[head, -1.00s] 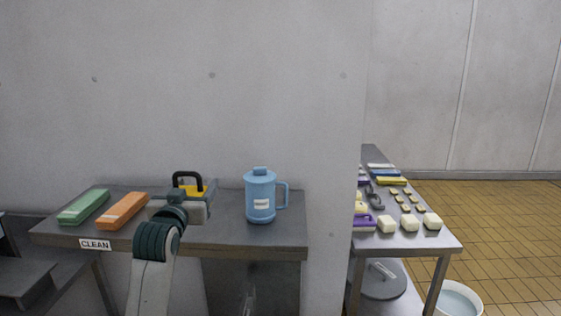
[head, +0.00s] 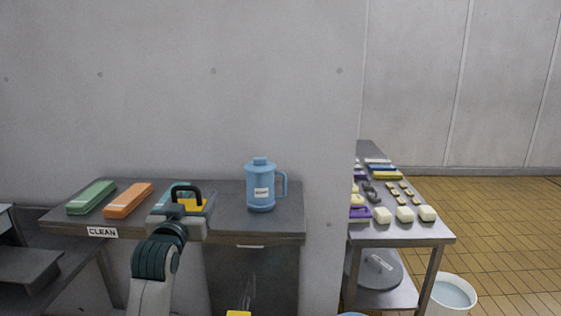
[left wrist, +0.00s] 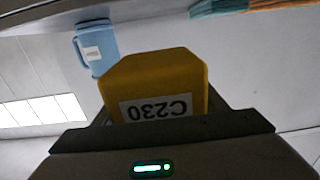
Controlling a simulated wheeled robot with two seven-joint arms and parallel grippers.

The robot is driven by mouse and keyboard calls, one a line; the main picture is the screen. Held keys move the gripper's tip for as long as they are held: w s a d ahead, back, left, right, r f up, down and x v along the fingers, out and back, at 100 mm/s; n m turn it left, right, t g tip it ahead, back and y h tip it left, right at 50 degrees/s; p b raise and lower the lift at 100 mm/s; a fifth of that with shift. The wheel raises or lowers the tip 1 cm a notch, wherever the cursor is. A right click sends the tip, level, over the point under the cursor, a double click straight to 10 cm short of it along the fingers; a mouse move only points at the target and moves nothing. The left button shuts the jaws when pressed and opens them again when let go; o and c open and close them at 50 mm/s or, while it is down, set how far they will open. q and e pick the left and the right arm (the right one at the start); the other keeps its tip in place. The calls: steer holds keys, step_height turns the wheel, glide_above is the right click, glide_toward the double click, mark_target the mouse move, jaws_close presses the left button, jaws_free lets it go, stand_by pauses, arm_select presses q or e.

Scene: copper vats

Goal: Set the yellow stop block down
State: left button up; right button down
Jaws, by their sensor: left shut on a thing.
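In the left wrist view the block (left wrist: 155,85) fills the space between the jaws and carries an upside-down "C230" label. My right gripper is not in view.
A green block (head: 92,197) and an orange block (head: 128,200) lie at the table's left, and a blue jug (head: 261,185) stands right of the gripper. A teal item (head: 172,190) is half hidden behind the gripper. A second table (head: 400,232) holds several small items.

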arm_select(q)
steer(key=s+d+f+b, duration=0.1)
steer(key=s+f+b, duration=0.4)
steer(key=s+f, duration=1.4)
steer(key=s, duration=0.4)
steer(key=shift+s+d+f+y, duration=0.25)
steer(key=shift+f+y, duration=0.05)
steer(key=shift+f, duration=0.1)
steer(key=s+f, duration=0.3)
steer(key=s, duration=0.6)
steer(key=shift+s+f, duration=0.3)
steer(key=shift+d, duration=0.1)
